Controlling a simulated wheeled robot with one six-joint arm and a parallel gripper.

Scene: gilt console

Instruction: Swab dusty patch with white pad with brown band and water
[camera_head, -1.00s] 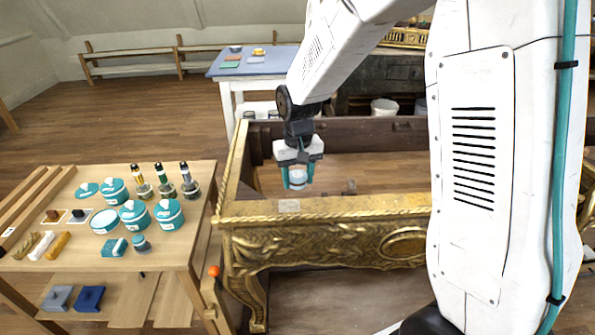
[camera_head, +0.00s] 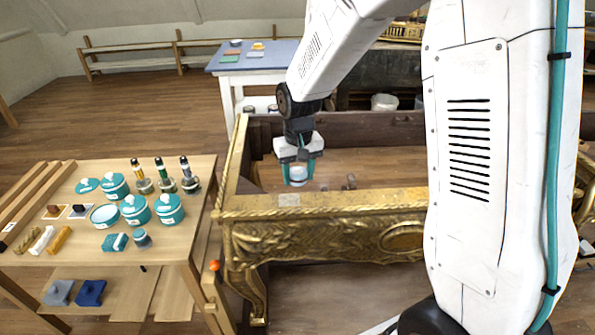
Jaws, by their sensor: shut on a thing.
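My gripper (camera_head: 298,176) is shut on a small round white pad (camera_head: 297,173), held between its teal fingers. A brown band on the pad cannot be made out at this size. The gripper hangs just behind and above the front gilt rail of the console (camera_head: 340,205). A pale greyish patch (camera_head: 289,200), which looks like the dusty patch, lies on top of that rail, just below and in front of the pad. The pad appears apart from it. An open teal pot (camera_head: 104,215) stands on the wooden table; whether it holds water cannot be told.
The wooden table (camera_head: 70,238) at left carries lidded teal pots (camera_head: 168,209), several brush-like tools in holders (camera_head: 165,180), rolls (camera_head: 42,240) and a teal block (camera_head: 115,242). A blue-topped table (camera_head: 270,58) stands behind. The console's inside is mostly open.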

